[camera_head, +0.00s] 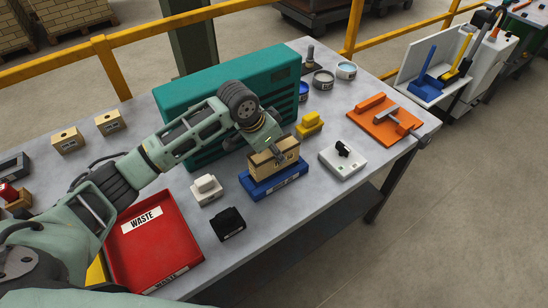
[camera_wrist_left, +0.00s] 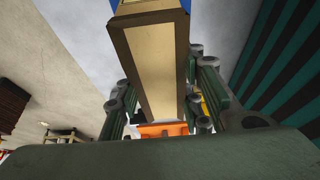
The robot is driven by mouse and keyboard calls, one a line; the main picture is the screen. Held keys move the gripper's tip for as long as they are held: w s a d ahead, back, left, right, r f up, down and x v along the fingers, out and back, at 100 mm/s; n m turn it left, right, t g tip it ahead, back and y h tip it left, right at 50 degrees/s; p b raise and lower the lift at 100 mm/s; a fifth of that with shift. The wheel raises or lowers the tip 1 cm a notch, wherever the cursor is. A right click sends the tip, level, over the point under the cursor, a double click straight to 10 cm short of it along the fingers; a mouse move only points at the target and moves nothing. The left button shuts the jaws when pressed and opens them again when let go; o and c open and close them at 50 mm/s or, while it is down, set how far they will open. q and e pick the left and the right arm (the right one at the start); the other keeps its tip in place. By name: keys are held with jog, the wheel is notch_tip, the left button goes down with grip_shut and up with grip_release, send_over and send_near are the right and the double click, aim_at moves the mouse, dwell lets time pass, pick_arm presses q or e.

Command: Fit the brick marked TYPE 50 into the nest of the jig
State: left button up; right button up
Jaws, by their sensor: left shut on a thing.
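My left gripper (camera_head: 274,147) is shut on a tan brick (camera_head: 268,168) and points down over the blue jig (camera_head: 283,184). The brick stands about upright over the jig, its lower edge at the top of the jig. I cannot tell whether it sits in the nest or hovers just above. The nest is hidden by the brick. In the left wrist view the brick (camera_wrist_left: 160,70) lies between the two fingers, with a little blue beyond its far end. I cannot read its marking. My right gripper is not in view.
A teal machine (camera_head: 200,93) stands close behind my left arm. A white block (camera_head: 206,190), a black block (camera_head: 228,223), a yellow block (camera_head: 310,123) and a white switch box (camera_head: 343,158) surround the jig. A red waste tray (camera_head: 175,255) is at front left. Two tan bricks (camera_head: 67,140) stand farther left.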

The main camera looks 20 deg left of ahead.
aim_at(274, 161)
pick_arm(q)
notch_tip(274, 161, down, 3)
jog(key=shift+s+f+p, duration=0.1)
jog(key=shift+p, duration=0.5)
jog(key=shift+f, duration=0.2)
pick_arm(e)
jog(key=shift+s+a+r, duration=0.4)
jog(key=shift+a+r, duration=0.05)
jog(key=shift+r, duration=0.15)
pick_arm(q)
jog(key=shift+f, duration=0.15)
jog(key=o, duration=1.1)
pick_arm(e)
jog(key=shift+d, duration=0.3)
